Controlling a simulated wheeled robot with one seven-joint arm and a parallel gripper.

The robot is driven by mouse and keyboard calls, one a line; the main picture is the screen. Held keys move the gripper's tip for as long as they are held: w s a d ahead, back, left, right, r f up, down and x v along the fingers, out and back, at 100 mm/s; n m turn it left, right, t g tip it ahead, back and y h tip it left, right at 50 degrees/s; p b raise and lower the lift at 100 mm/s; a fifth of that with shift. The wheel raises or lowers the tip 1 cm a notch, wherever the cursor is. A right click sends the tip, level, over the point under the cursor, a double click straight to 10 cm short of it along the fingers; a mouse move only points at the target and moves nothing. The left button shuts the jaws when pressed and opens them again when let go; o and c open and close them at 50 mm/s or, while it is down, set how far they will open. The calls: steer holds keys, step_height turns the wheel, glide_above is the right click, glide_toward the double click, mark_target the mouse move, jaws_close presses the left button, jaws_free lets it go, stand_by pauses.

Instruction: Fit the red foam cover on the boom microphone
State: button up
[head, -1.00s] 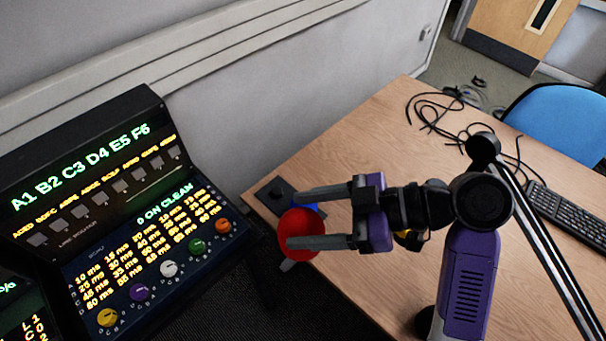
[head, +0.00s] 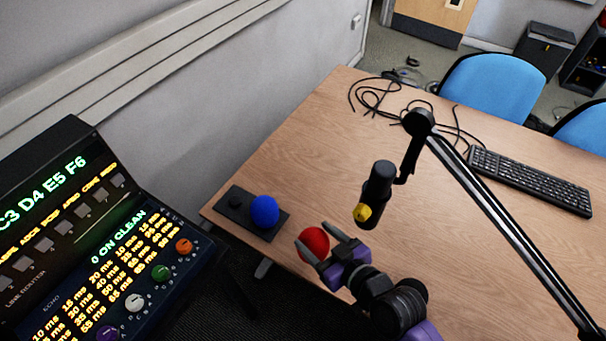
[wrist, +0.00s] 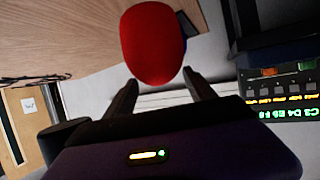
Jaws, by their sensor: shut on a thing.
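My gripper (head: 320,248) is shut on the red foam cover (head: 313,243), a rounded red piece held between the fingertips near the desk's near left edge. In the wrist view the cover (wrist: 153,42) sits between the tips of the two dark fingers. The cover's opening is not visible.
A blue foam ball (head: 264,211) sits on a dark stand (head: 238,206) at the desk's left corner. A console (head: 90,240) stands at the left. Cables (head: 375,98) and a keyboard (head: 530,180) lie toward the back and right. The desk's middle (head: 310,150) is bare.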

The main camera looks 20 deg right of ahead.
steer(key=shift+w+d+f+m+h, duration=0.1)
steer(key=shift+d+f+m+h, duration=0.3)
steer(key=shift+f, duration=0.2)
steer(key=shift+w+d+f+m+h, duration=0.1)
steer(key=shift+d+f+m+h, duration=0.3)
steer(key=shift+f, duration=0.25)
steer(key=shift+d+f+m+h, duration=0.3)
steer(key=shift+f+m+h, duration=0.1)
steer(key=shift+f+h, duration=0.15)
